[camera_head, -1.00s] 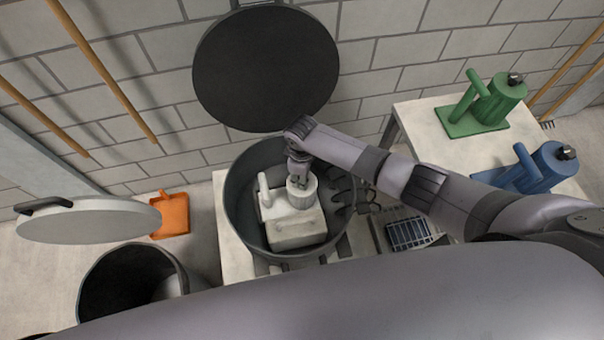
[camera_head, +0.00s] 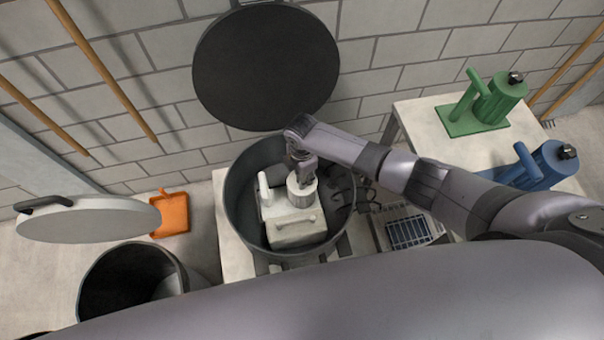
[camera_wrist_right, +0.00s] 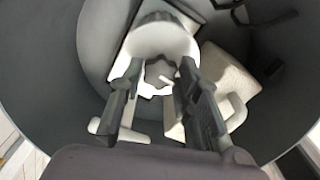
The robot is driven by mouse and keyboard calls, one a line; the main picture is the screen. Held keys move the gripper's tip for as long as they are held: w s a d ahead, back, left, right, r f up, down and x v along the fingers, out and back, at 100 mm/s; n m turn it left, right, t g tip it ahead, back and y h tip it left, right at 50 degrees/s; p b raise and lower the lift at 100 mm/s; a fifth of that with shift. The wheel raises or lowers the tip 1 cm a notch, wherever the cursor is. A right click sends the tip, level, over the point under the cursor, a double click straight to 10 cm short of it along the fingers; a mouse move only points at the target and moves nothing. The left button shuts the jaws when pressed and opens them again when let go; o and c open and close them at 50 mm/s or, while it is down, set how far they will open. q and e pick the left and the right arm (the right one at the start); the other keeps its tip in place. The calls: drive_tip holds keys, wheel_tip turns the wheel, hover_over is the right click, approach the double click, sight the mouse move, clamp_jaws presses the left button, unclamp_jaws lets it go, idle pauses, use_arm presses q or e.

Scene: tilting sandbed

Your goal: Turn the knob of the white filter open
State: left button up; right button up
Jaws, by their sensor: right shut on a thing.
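The white filter (camera_head: 293,222) stands inside a dark round tub (camera_head: 236,212), with its round body (camera_head: 302,196) toward the back right. My right gripper (camera_head: 303,178) reaches down into the tub from above, over the top of that body. In the right wrist view the grey lobed knob (camera_wrist_right: 159,72) with a white mark sits between the two fingers of my right gripper (camera_wrist_right: 153,86), and they are shut on it. The white filter's body (camera_wrist_right: 190,45) surrounds the knob there. In the head view the knob is hidden by my gripper. My left gripper is not in view.
The tub's black lid (camera_head: 266,68) stands open behind it. A green filter (camera_head: 489,104) and a blue filter (camera_head: 541,166) stand on a table (camera_head: 425,125) at right. A grey lid (camera_head: 88,220), an open bin (camera_head: 130,285) and an orange dustpan (camera_head: 174,213) are at left.

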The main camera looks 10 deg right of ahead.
drive_tip(key=shift+n, duration=0.6)
drive_tip(key=o, duration=1.1)
drive_tip(key=shift+o, duration=0.2)
wheel_tip(320, 180, up, 12)
idle(0.5)
